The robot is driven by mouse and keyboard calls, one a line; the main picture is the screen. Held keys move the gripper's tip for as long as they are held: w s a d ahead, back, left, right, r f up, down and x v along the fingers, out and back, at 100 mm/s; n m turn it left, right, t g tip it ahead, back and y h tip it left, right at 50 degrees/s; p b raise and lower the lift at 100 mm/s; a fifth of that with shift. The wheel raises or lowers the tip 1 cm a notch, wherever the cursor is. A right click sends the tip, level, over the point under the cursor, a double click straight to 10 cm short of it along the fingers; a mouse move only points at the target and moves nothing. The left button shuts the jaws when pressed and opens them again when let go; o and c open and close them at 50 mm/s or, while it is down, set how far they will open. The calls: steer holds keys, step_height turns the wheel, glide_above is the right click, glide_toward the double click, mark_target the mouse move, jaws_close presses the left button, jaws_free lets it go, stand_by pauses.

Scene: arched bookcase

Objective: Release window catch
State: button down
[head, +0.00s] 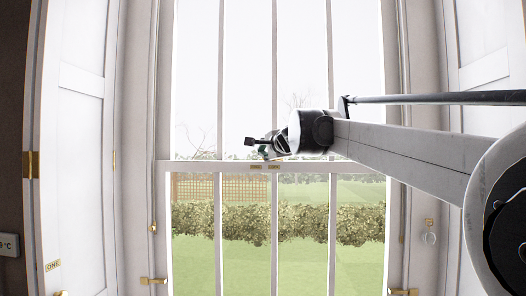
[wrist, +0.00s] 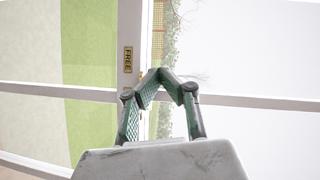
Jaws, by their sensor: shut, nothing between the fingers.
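The sash window's white middle rail (head: 200,167) crosses the head view, with two small brass labels (head: 265,167) on it. In the wrist view one label (wrist: 127,60) reads FREE. My gripper (head: 265,152) is at the rail, just above the labels in the head view. In the wrist view its green-padded fingers (wrist: 163,73) come together at the tips, close beside the rail, with nothing held. The catch itself cannot be made out clearly; the fingers seem to hide it. Whether the fingers touch it I cannot tell.
White panelled shutters stand at left (head: 82,130) and right (head: 486,60). Brass fittings (head: 153,281) sit at the lower frame. A ring pull (head: 430,238) hangs on the right side. Thin vertical glazing bars divide the panes. A hedge and lawn lie outside.

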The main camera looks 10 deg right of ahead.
steer(key=shift+w+a, duration=0.4)
steer(key=shift+w, duration=0.25)
steer(key=shift+w+a, duration=0.35)
steer(key=shift+w, duration=0.35)
steer(key=s+a+r+b, duration=0.1)
steer(key=s+a+r, duration=0.1)
steer(key=s+a, duration=0.6)
steer(key=shift+s+a+b, duration=0.2)
steer(key=shift+s+b, duration=0.15)
steer(key=shift+s, duration=0.6)
steer(key=shift+s, duration=0.1)
